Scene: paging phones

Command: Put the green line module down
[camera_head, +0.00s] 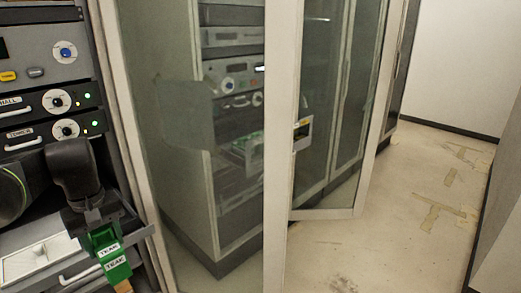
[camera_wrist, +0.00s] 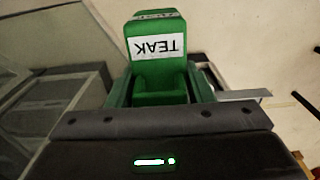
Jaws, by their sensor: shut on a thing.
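The green line module (camera_head: 110,257) carries white labels reading TEAK. It hangs at the lower left of the head view, in front of the rack, beside the right end of a pulled-out shelf or drawer (camera_head: 75,262). My gripper (camera_head: 96,220) is shut on it from above. In the wrist view the module (camera_wrist: 157,75) stands out beyond my gripper (camera_wrist: 160,98), its TEAK label upside down. I cannot tell whether the module touches the shelf.
Rack units with knobs (camera_head: 58,102) and lit green lamps stand behind my arm at left. A glass cabinet door (camera_head: 325,120) with a pale frame stands to the right. Bare floor (camera_head: 400,215) with tape patches lies at far right.

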